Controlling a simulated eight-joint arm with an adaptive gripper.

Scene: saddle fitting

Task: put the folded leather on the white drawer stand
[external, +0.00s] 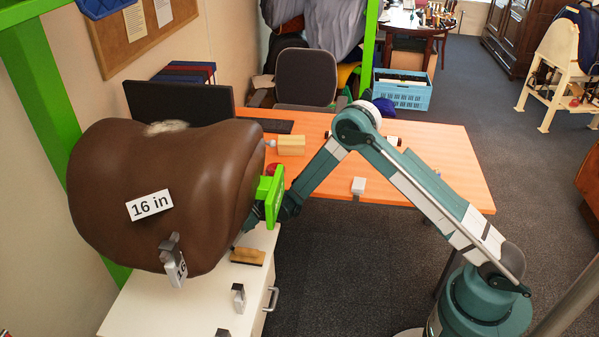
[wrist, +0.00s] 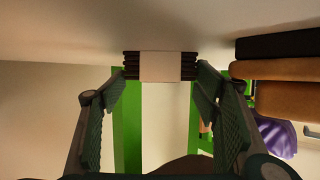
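The white drawer stand (external: 170,305) is at the lower left in the external view, under a large brown saddle (external: 190,190). My gripper's fingers are hidden behind the saddle there. In the wrist view, my gripper (wrist: 160,72) has its fingertips against both ends of a dark, layered bundle with a pale band, which looks like the folded leather (wrist: 132,66). The leather is hidden in the external view. In the wrist view it is at or close to a pale surface (wrist: 60,35) that looks like the stand's top; I cannot tell whether they touch.
A wooden brush (external: 247,257) and small metal clips (external: 238,297) are on the stand. In the wrist view, a black and tan block, likely the brush (wrist: 285,70), is close at the right. The orange desk (external: 430,150) is behind. A green post (external: 45,90) stands at the left.

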